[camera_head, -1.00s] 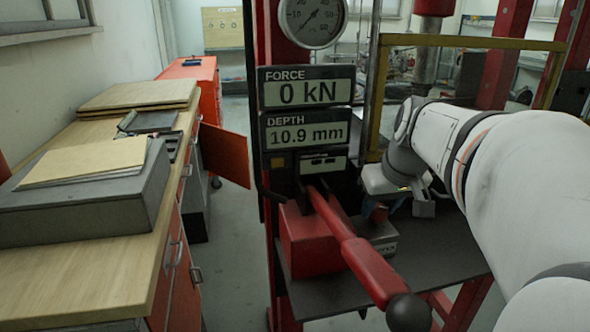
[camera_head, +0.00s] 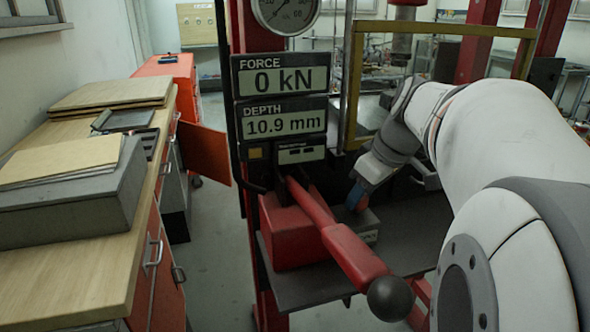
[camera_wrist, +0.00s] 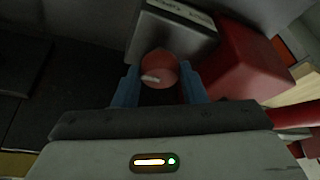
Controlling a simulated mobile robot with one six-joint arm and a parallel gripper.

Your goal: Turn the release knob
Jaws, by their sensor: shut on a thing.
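The release knob (camera_wrist: 157,69) is a round red knob with a pale mark on its face, seen in the wrist view on the front of a small grey block (camera_wrist: 177,32). My gripper (camera_wrist: 160,80) has its two blue fingers on either side of the knob, shut on it.
A red pump body (camera_head: 290,235) with a long red lever (camera_head: 350,255) ending in a black ball (camera_head: 390,298) stands left of my gripper. Displays above read 0 kN and 10.9 mm (camera_head: 284,123). A wooden workbench (camera_head: 75,265) is at the left.

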